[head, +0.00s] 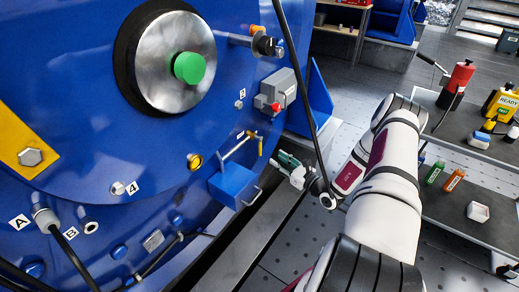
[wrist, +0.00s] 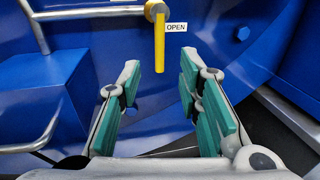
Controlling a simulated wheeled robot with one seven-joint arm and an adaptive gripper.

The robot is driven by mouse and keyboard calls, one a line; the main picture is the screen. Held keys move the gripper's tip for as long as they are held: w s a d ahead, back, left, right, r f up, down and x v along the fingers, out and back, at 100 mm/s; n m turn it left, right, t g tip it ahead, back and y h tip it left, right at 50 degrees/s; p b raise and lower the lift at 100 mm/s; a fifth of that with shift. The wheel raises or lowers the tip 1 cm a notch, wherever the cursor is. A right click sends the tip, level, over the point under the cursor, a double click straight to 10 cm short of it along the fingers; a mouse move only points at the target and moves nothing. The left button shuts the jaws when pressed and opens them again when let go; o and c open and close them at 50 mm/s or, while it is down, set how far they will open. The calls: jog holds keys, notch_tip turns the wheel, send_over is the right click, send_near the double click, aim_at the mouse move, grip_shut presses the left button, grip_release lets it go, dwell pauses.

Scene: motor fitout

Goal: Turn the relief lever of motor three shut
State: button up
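A yellow lever (wrist: 160,42) hangs straight down from a round pivot at the end of a silver pipe in the wrist view. A white label reading OPEN (wrist: 176,27) is just to its right. In the head view the small yellow lever (head: 260,147) is on the blue motor (head: 90,120), above a blue box. My gripper (wrist: 158,85) is open and empty, with green-padded fingers spread. The lever lies ahead of the fingertips, roughly centred between them and apart from them. In the head view my gripper (head: 287,160) is just right of the lever.
A blue box (head: 232,184) with a metal handle (wrist: 50,135) is left of my gripper. A black cable (head: 298,80) hangs in front of the motor near my gripper. A bench (head: 455,210) with bottles and tools is at the right.

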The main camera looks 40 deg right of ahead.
aim_at(261, 148)
jog(key=w+b, duration=0.1)
jog(key=w, duration=0.2)
jog(key=w+a, duration=0.1)
jog(key=w, duration=0.3)
jog(key=w+b, duration=0.1)
jog(key=w, duration=0.2)
jog(key=shift+w+a+b, duration=0.35)
grip_shut()
